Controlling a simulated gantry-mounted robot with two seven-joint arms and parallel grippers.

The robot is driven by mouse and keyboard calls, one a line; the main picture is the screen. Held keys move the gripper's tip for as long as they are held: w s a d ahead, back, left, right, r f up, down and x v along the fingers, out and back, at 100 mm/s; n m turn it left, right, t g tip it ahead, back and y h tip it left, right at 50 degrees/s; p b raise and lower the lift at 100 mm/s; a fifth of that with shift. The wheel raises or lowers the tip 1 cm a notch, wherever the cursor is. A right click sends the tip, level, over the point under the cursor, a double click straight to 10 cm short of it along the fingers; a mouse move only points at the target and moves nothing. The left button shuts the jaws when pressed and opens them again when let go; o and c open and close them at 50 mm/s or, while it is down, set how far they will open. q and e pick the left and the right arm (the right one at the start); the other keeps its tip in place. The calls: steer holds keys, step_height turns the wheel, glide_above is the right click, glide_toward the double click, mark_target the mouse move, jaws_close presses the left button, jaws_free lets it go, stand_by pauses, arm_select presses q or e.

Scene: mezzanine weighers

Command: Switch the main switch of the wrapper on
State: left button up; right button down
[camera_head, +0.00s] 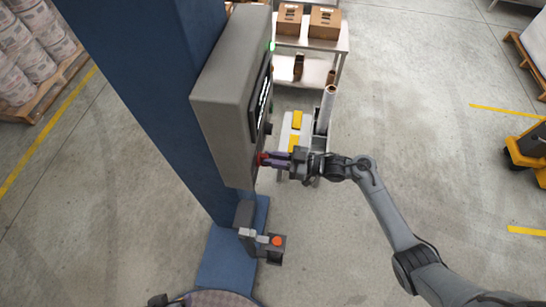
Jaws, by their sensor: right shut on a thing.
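The wrapper is a blue column (150,75) on a blue foot, with a grey control box (222,95) mounted on it. A red switch (261,159) shows low on the box's right-hand face, below a dark screen (260,98). My right gripper (270,160) comes in from the right and is shut on the red switch. The fingers partly cover the switch, so its exact turn position cannot be told. A green lamp (271,46) glows near the top of the same face.
A bracket with an orange-topped part (277,241) sticks out low on the column. A shelf table (335,45) with cardboard boxes and a pale stand with yellow pieces (297,119) are behind my gripper. A yellow trolley (530,150) stands far right. Open concrete floor lies between.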

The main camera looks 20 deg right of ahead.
steer(key=c, duration=1)
jaws_free()
steer(key=shift+c, duration=0.2)
steer(key=b+v, duration=0.1)
steer(key=v, duration=0.9)
steer(key=shift+s+d+b, duration=0.2)
steer(key=shift+d+b, duration=0.1)
steer(key=shift+d, duration=0.05)
steer(key=shift+f, duration=0.1)
